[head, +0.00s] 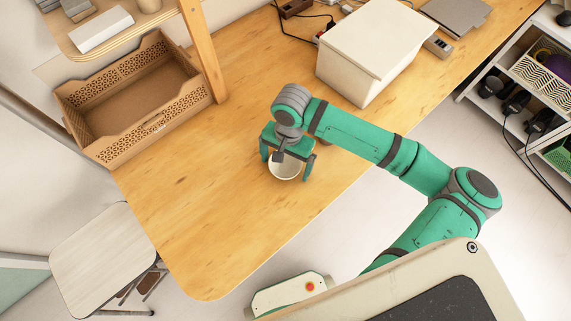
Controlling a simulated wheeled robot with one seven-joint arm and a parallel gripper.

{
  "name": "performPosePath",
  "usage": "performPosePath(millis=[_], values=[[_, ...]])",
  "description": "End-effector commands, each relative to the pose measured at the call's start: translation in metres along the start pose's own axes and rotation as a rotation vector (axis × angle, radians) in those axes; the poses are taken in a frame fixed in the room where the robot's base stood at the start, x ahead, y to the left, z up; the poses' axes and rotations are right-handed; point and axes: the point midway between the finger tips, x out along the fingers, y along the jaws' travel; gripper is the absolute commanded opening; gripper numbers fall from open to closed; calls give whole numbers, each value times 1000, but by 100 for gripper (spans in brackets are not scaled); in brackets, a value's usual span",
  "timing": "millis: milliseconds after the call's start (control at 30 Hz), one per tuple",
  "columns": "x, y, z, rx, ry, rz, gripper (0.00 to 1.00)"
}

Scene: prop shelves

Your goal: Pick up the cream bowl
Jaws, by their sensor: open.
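The cream bowl (284,173) stands upright on the wooden table (190,215), near its front edge. My gripper (286,170) is open above it, with one finger on the left side and one on the right side of the bowl. The gripper and wrist cover the back part of the bowl. I cannot tell whether the fingers touch the rim.
A lidded white box (365,60) stands behind and right of my gripper. An empty brown crate (135,95) is at the left, beside a wooden shelf post (203,50). Cables and a black device (296,8) lie at the back. The table's front left is clear.

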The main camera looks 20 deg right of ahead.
Motion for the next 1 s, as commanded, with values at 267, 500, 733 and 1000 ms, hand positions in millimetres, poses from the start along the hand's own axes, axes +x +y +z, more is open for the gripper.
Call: performPosePath(millis=[267, 500, 733, 1000], values=[[0, 0, 0, 0, 0, 0, 63], [-1, 0, 0, 0, 0, 0, 53], [-6, 0, 1, 0, 0, 0, 53], [-46, 13, 6, 2, 4, -1, 53]])
